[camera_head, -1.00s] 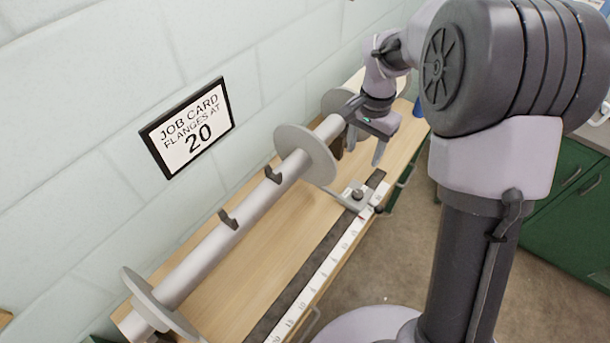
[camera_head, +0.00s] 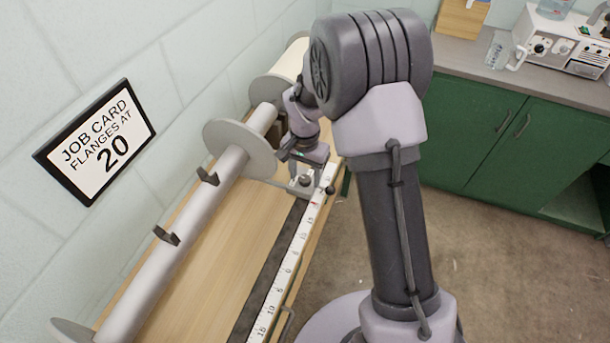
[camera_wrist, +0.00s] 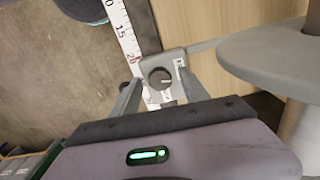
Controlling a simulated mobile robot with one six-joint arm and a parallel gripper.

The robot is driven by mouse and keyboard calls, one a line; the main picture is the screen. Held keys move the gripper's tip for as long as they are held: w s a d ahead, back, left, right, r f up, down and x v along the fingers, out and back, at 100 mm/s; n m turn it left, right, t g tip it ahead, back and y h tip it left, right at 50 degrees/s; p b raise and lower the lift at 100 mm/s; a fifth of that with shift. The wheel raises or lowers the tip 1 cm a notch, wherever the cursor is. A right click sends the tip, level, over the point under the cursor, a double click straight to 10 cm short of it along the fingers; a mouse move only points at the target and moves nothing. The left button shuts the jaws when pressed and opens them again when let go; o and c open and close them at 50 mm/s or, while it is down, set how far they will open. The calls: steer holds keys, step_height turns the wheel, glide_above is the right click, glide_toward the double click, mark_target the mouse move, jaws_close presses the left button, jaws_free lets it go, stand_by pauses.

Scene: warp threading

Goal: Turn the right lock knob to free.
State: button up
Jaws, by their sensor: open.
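The right lock knob is a dark round knob with a pale mark on a grey slide block. It shows in the wrist view (camera_wrist: 160,78) and in the head view (camera_head: 305,181), by the right flange (camera_head: 240,150). In the wrist view the mark points to the right; small white labels lie beside the knob, too small to read. My gripper (camera_wrist: 158,88) is open, with one finger on each side of the knob in that picture. I cannot tell whether the fingers touch it. In the head view my gripper (camera_head: 304,164) is just above the block.
A white scale (camera_head: 283,270) runs along the bench (camera_head: 215,250) beside a dark rail. The grey beam (camera_head: 180,240) carries two dark hooks and a left flange (camera_head: 70,332). A job card (camera_head: 97,142) on the wall reads "flanges at 20". Green cabinets (camera_head: 470,140) stand right.

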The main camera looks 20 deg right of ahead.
mark_target(305, 179)
jaws_close()
steer(key=shift+r+n+p, duration=0.15)
steer(key=shift+n+p, duration=0.25)
steer(key=shift+n, duration=0.1)
steer(key=shift+n+p, duration=0.3)
steer(key=shift+n, duration=0.7)
jaws_free()
step_height(305, 179, up, 17)
steer(key=p, duration=0.5)
steer(key=shift+p, duration=0.4)
